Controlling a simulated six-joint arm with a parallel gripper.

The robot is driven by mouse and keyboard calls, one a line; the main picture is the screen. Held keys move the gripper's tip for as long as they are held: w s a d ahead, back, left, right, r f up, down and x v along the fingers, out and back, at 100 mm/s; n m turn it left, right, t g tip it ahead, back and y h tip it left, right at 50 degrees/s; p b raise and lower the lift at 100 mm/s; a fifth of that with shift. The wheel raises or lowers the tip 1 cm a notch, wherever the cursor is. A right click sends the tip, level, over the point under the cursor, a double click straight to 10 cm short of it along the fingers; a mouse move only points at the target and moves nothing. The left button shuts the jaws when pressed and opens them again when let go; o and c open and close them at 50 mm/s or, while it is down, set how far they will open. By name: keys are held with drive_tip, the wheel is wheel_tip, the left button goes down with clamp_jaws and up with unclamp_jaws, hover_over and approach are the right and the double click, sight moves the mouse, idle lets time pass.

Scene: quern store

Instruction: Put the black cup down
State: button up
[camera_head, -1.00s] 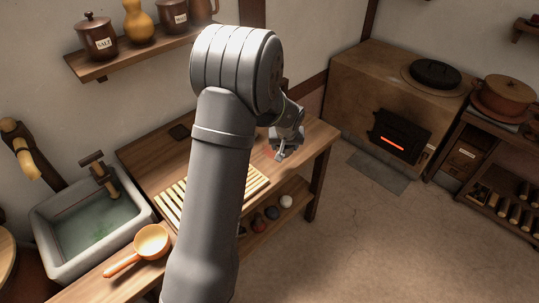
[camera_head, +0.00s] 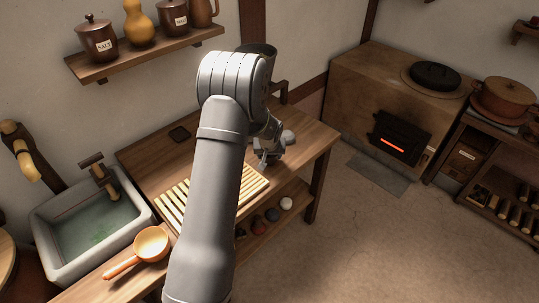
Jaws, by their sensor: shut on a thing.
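My gripper (camera_head: 266,160) is over the right part of the wooden counter (camera_head: 312,146), just beyond the right end of the slatted rack. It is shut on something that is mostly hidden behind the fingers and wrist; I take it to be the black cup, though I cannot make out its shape. No black cup shows clearly anywhere else. I cannot tell how far the fingers are above the counter.
A slatted wooden rack (camera_head: 172,208) lies partly behind my arm. An orange ladle (camera_head: 150,243) and a stone sink (camera_head: 50,240) are at left. A pale round thing (camera_head: 289,136) sits beside my wrist. A dark upright thing (camera_head: 280,88) stands behind my arm.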

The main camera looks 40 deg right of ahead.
drive_tip(key=shift+f, duration=0.1)
drive_tip(key=o, duration=1)
drive_tip(key=v, duration=1.2)
drive_tip(key=x, duration=1.2)
drive_tip(key=shift+f, duration=0.1)
drive_tip(key=shift+r, duration=0.2)
